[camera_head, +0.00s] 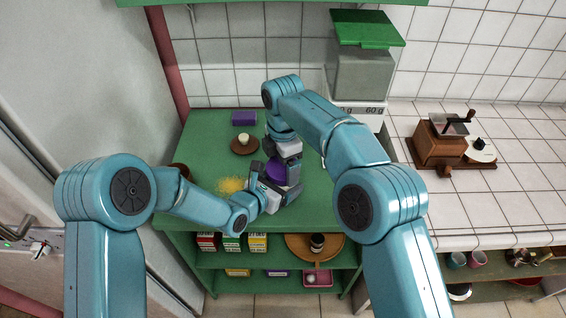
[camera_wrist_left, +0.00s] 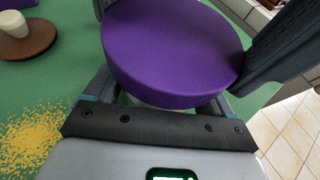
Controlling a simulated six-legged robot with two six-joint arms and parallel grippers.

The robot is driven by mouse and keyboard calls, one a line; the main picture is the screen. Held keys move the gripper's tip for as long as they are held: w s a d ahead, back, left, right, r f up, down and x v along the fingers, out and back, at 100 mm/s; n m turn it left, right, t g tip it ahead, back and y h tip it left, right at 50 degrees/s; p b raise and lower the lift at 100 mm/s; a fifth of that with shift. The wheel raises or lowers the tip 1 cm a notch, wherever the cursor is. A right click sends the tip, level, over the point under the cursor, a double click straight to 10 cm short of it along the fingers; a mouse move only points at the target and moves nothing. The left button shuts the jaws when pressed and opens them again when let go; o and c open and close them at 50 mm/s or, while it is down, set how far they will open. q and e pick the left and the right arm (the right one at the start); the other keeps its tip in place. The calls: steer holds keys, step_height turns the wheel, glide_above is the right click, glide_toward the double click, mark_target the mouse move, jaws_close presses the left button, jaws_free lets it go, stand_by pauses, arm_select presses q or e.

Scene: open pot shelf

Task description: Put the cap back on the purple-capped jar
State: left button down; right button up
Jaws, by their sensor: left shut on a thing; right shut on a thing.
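The purple cap (camera_head: 276,171) is a wide flat disc. It fills the top of the left wrist view (camera_wrist_left: 170,45), with dark fingers on both sides of it. My right gripper (camera_head: 282,160) reaches down from above and is shut on the cap. My left gripper (camera_head: 268,190) comes in low from the left, just under the cap, and is shut on the jar. Only a pale sliver of the jar (camera_wrist_left: 152,102) shows below the cap in the left wrist view; the rest is hidden. I cannot tell whether the cap touches the jar rim.
Yellow grains (camera_head: 231,185) lie on the green top (camera_head: 205,150) left of the grippers. A brown saucer (camera_head: 236,150) with a pale knob and a purple box (camera_head: 244,118) stand behind. A scale (camera_head: 360,75) stands back right; a wooden grinder (camera_head: 437,142) is on the tiled counter.

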arm_select(q)
steer(key=shift+r, duration=0.1)
arm_select(e)
steer(key=o, duration=0.9)
steer(key=shift+c, duration=0.2)
steer(key=shift+r, duration=2.3)
